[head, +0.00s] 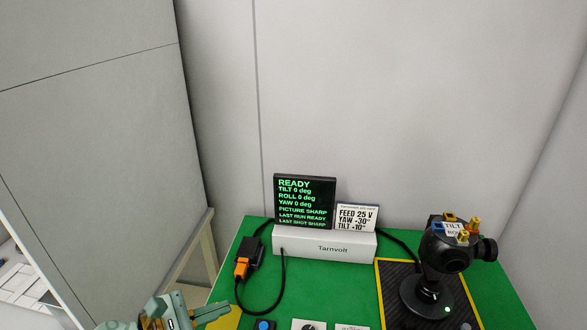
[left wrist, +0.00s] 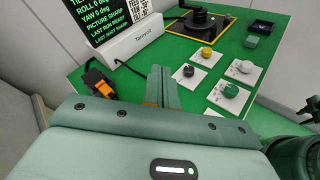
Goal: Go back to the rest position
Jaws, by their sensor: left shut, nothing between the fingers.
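My left gripper (head: 208,312) shows at the bottom left of the head view, in front of the green table's near left part. Its fingers are shut together with nothing between them, and they also show in the left wrist view (left wrist: 161,88). In that view the fingers point toward the table (left wrist: 150,58), left of several knobs.
A black screen (head: 305,202) reading READY stands behind a white Tarnvolt box (head: 324,245). A gimbal camera (head: 447,250) stands on a yellow-edged black mat (head: 388,290) at right. An orange-black connector (head: 242,268) and cable lie at left. A grey panel (head: 100,150) rises at far left.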

